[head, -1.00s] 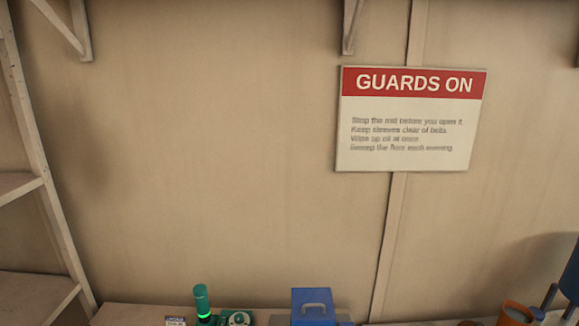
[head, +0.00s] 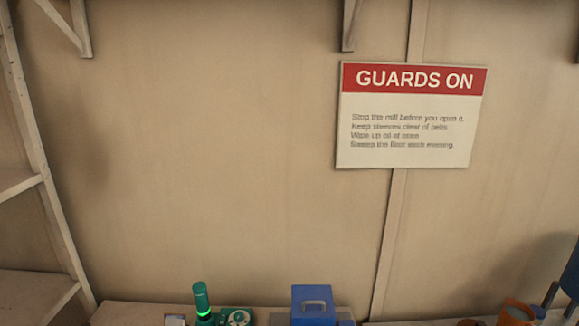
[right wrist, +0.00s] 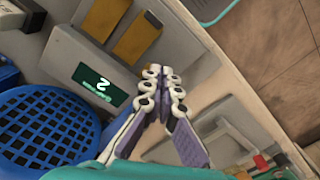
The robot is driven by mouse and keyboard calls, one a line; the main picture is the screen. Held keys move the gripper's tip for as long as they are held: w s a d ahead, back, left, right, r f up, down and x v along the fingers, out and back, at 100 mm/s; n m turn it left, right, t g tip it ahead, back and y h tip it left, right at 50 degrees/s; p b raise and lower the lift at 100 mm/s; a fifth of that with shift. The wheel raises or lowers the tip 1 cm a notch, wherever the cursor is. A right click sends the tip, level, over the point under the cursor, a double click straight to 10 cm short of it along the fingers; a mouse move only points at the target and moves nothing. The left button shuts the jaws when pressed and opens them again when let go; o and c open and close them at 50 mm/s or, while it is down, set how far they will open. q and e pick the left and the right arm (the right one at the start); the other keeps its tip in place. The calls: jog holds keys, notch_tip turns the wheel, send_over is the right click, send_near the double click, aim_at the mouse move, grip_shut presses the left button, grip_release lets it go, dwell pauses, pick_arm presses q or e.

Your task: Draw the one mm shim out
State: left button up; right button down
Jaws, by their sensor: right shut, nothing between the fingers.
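My right gripper (right wrist: 166,82) is in the middle of the right wrist view, its purple-padded fingers together with nothing between them. Just past its tips is a grey block (right wrist: 75,45) with a dark green label (right wrist: 101,85) that shows a 2, turned round, and smaller unreadable text. Two flat brown-orange pieces, a nearer one (right wrist: 138,39) and a farther one (right wrist: 106,18), lie along the grey block; I cannot tell whether either is the one mm shim. The fingertips look close to the nearer piece, but contact cannot be told. My left gripper is not in view.
A blue mesh basket (right wrist: 42,130) stands left of the right gripper. In the head view a bench edge holds a green lamp (head: 202,300), a blue box (head: 312,304) and an orange pot (head: 515,312). A GUARDS ON sign (head: 411,115) hangs on the wall.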

jog(key=shift+s+f+b, duration=0.2)
jog(key=shift+s+b, duration=0.15)
jog(key=shift+s, duration=1.1)
jog(key=shift+s+f+b, duration=0.2)
jog(key=shift+s+b, duration=0.15)
jog(key=shift+s, duration=1.1)
dwell(2.8)
notch_tip(320, 180, up, 6)
jog(key=p, duration=0.5)
dwell(0.4)
jog(key=shift+d, duration=0.1)
jog(key=d+r+m+t+b, duration=0.3)
jog(key=d, duration=0.5)
jog(key=w+d+r+m+t+b, duration=0.1)
jog(key=d+r+m+t+b, duration=0.2)
jog(key=d, duration=0.6)
jog(key=shift+d+t+b, duration=0.3)
jog(key=shift+t+b, duration=0.3)
jog(key=shift+b, duration=0.1)
